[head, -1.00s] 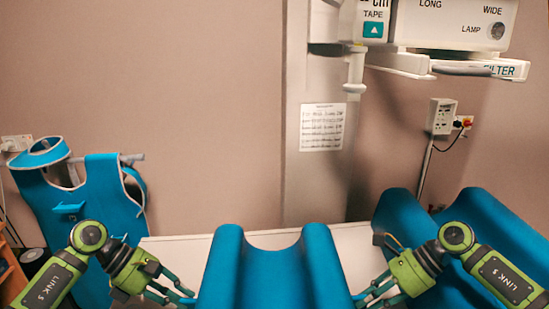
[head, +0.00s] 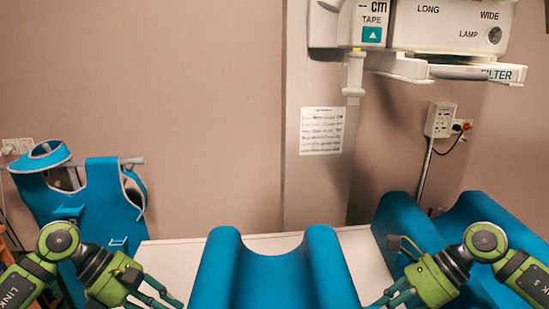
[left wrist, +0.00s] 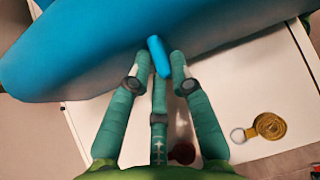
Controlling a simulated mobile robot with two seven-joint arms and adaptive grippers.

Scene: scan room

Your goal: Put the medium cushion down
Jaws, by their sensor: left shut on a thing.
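A blue cushion (head: 268,276) with a scooped top and two rounded ridges stands upright at the bottom middle of the head view. I take it as the medium cushion. It also fills the top of the left wrist view (left wrist: 90,50). My left gripper (head: 175,301) is at its left side. In the left wrist view its fingers (left wrist: 160,60) are shut on a blue tab of the cushion (left wrist: 157,56). My right gripper (head: 382,300) is by the cushion's right side; its fingertips' hold is unclear. The cushion's underside is hidden, so I cannot tell whether it touches the table.
The white table (head: 362,258) shows behind and beside the cushion. A larger blue cushion (head: 408,225) stands at the right. A gold coil with a ring (left wrist: 268,126) lies on the table. A blue apron (head: 112,200) hangs at the left; scan equipment (head: 450,35) overhangs the back right.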

